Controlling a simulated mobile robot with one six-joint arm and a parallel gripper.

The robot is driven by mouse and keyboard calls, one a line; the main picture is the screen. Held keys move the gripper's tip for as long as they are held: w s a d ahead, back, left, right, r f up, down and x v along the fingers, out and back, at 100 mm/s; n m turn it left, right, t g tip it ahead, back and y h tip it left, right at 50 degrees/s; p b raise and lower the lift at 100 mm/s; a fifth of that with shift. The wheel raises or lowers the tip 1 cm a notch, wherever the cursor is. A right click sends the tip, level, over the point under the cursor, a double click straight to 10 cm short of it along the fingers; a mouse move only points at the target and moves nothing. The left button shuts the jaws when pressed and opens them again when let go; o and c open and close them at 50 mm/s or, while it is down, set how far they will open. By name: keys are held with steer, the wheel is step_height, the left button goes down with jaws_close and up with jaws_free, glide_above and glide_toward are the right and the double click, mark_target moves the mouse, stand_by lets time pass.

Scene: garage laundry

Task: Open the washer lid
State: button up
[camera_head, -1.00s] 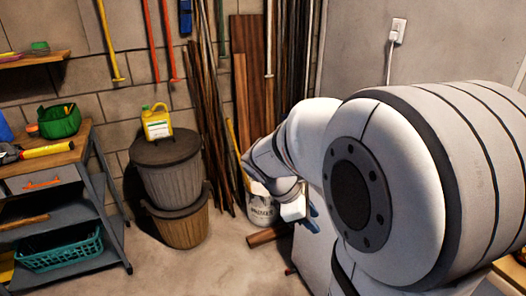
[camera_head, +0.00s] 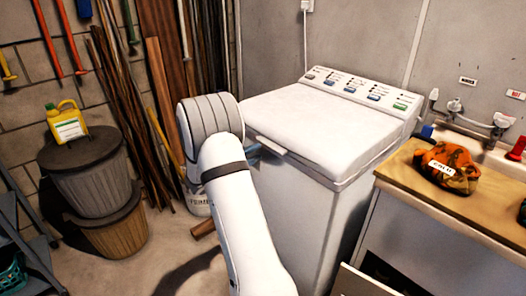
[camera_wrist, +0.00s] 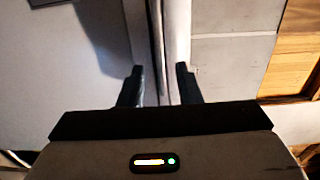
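The white top-loading washer (camera_head: 305,215) stands against the back wall, with its control panel (camera_head: 362,92) at the rear. Its lid (camera_head: 335,125) lies flat and closed, with a small tab (camera_head: 270,146) at the left front edge. My gripper (camera_head: 257,149) is mostly hidden behind my arm; only a bluish tip shows by that tab. In the wrist view my gripper (camera_wrist: 158,85) has its two dark fingers apart. A pale vertical edge runs ahead between them, and nothing is visibly clasped. I cannot tell whether the fingers touch the washer.
A wooden counter (camera_head: 405,182) with an orange patterned cloth bundle (camera_head: 447,168) and a sink (camera_head: 500,157) stands right of the washer. Some floor is clear at front left.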

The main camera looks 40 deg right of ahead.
mark_target(268, 147)
steer(key=d, duration=0.5)
steer(key=shift+w+d, duration=0.1)
steer(key=shift+w, duration=0.1)
jaws_close()
stand_by(0.3)
